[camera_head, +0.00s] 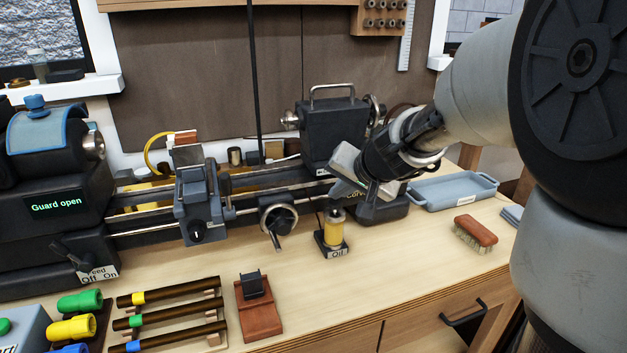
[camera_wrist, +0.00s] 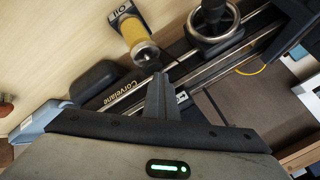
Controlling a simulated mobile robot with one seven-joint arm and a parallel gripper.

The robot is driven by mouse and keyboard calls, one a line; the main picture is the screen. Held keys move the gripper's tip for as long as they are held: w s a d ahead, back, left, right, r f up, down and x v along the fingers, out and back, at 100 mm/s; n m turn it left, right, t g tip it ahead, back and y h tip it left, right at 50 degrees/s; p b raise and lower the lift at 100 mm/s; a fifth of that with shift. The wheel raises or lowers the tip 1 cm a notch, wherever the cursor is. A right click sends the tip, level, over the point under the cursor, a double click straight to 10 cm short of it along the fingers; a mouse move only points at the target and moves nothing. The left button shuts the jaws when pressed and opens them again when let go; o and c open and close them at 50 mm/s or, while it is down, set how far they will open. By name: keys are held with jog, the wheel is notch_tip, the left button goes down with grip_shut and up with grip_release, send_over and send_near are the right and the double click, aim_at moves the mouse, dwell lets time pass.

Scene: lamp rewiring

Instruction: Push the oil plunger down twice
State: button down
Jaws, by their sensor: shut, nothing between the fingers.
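The oil pot (camera_head: 334,232) is a yellow cylinder on a dark base labelled "Oil". It stands upright on the bench in front of the lathe bed. In the wrist view the oil pot (camera_wrist: 133,33) shows at the top centre, with its round metallic plunger top (camera_wrist: 147,54) towards my fingers. My gripper (camera_head: 335,196) is just above the pot in the head view, shut and empty. In the wrist view my gripper's fingertips (camera_wrist: 160,77) are together, close to the plunger top. I cannot tell whether they touch it.
The lathe's handwheel (camera_head: 278,219) is left of the pot, and the dark tailstock (camera_head: 333,125) stands behind. A grey-blue tray (camera_head: 453,204) and a brush (camera_head: 475,232) lie to the right. A reddish wooden block (camera_head: 259,312) sits front left. Bench space right of the block is clear.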

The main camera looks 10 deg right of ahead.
aim_at(338, 204)
dwell(0.4)
jog(key=shift+r+p, duration=1.2)
jog(key=shift+r, duration=0.45)
notch_tip(338, 204, up, 5)
jog(key=p, duration=0.4)
jog(key=s+a+r+n+g, duration=0.2)
jog(key=s+a+n, duration=0.15)
jog(key=s, duration=0.95)
jog(key=s+d+f+n+g+h, duration=0.1)
jog(key=s+d+f+n+h, duration=0.15)
jog(key=s, duration=1.15)
notch_tip(338, 204, up, 14)
jog(key=p, duration=1.3)
jog(key=shift+s+d+p, duration=0.3)
jog(key=shift+s+p, duration=0.05)
